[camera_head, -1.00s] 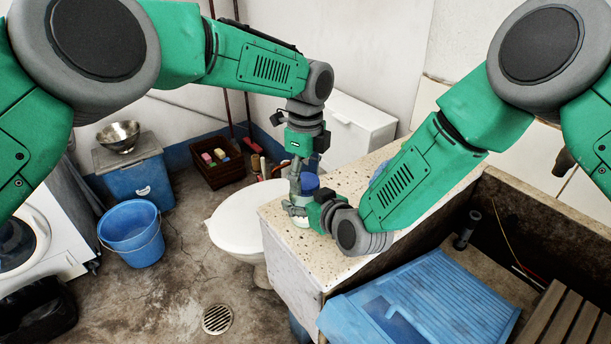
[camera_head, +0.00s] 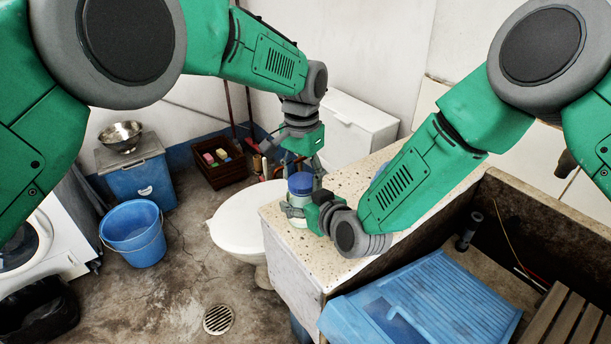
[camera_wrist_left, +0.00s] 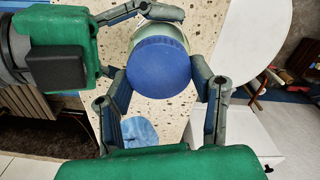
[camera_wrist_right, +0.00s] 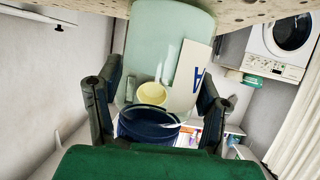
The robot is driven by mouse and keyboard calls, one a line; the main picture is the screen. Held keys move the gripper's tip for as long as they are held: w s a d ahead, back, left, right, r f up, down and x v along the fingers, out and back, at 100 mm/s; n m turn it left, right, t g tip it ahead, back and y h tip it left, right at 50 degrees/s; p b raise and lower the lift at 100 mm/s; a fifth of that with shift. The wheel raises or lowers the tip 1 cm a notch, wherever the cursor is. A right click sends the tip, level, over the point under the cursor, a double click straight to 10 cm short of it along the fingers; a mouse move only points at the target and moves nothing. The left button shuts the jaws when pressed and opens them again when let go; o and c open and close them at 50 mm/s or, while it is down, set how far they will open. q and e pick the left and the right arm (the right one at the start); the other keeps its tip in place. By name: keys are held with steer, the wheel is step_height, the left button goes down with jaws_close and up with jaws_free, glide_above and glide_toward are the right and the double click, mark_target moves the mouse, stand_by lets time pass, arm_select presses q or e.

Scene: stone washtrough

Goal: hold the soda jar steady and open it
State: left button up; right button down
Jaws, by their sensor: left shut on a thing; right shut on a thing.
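The soda jar (camera_head: 299,199) stands upright near the counter's left end, pale green with a blue lid (camera_head: 301,182) on top. My left gripper (camera_head: 304,173) comes down from above and is shut on the lid. In the left wrist view its fingers (camera_wrist_left: 160,82) sit at either side of the round lid (camera_wrist_left: 160,68). My right gripper (camera_head: 304,212) reaches in low from the right and is shut on the jar body. The right wrist view is upside down and shows the pale body (camera_wrist_right: 165,40) with a white label between the fingers (camera_wrist_right: 158,92); the base of the lid is partly hidden there.
The speckled counter (camera_head: 345,185) is narrow in front of the jar. A white toilet (camera_head: 240,212) stands just left of it. The stone trough with a blue washboard (camera_head: 440,300) is at the right front. A blue bucket (camera_head: 133,235) stands on the floor.

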arm_select(q)
steer(key=o, duration=1.3)
steer(key=shift+w+a, duration=0.1)
steer(key=shift+w, duration=0.05)
arm_select(e)
steer(key=shift+s+f, duration=0.2)
